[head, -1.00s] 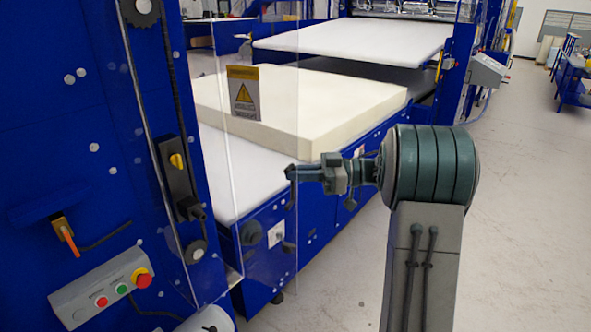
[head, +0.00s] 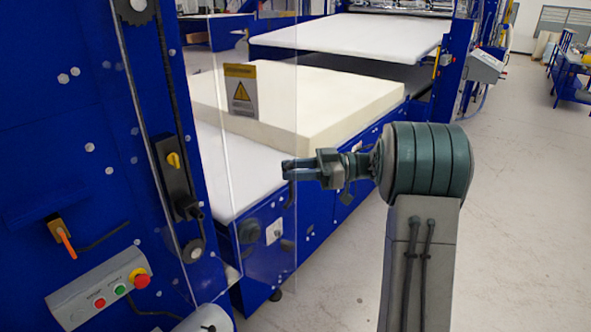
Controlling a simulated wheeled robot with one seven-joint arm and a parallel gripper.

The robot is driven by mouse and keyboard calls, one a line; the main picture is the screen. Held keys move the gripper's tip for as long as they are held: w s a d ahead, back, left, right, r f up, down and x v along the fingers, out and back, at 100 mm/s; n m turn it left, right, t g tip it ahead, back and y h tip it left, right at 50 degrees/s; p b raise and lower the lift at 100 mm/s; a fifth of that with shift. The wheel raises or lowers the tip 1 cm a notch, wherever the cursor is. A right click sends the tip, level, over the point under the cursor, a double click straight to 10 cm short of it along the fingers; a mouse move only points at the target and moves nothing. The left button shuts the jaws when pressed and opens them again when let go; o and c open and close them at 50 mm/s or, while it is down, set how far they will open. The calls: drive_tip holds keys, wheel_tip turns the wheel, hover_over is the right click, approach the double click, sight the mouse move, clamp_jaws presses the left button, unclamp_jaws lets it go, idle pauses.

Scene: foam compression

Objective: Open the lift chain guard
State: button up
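The lift chain guard (head: 262,135) is a clear upright panel with a yellow warning label (head: 240,90). It spans from the blue column to a free edge near my gripper, and the foam bed shows through it. The lift chain (head: 176,95) runs down the column to a lower sprocket (head: 192,250), left of the labelled part. My gripper (head: 289,170) is at the guard's right edge, its fingers pointing left. The fingers overlap the edge and a small dark part there, possibly a handle. I cannot tell whether they grip it.
A cream foam block (head: 300,95) lies on the white bed behind the guard. A control box (head: 98,290) with red and green buttons and an orange-handled switch (head: 62,236) are on the left. The floor (head: 530,220) to the right is clear.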

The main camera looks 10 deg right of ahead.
drive_tip(key=s+d+b, duration=0.1)
drive_tip(key=d+b, duration=0.2)
drive_tip(key=d, duration=1)
drive_tip(key=shift+s+d, duration=0.2)
drive_tip(key=shift+d, duration=0.1)
drive_tip(key=w+a+r+m+t+h, duration=0.5)
drive_tip(key=w+r+m+t+h, duration=0.5)
drive_tip(key=t, duration=0.6)
drive_tip(key=s+a+f+m+g+h, duration=0.2)
drive_tip(key=s+f+g, duration=0.2)
drive_tip(key=s+f, duration=0.3)
drive_tip(key=s+a+f+m+g+h, duration=0.2)
drive_tip(key=s+f+g, duration=0.3)
drive_tip(key=s, duration=1.2)
drive_tip(key=s+a+f+m+g+h, duration=0.2)
drive_tip(key=s+a+f+g+h, duration=0.1)
drive_tip(key=s+f, duration=0.6)
drive_tip(key=s+g+h+b, duration=0.1)
drive_tip(key=s+g, duration=0.1)
drive_tip(key=s, duration=0.1)
drive_tip(key=shift+s+f+m, duration=0.15)
drive_tip(key=shift+f+m, duration=0.2)
drive_tip(key=shift+m, duration=0.05)
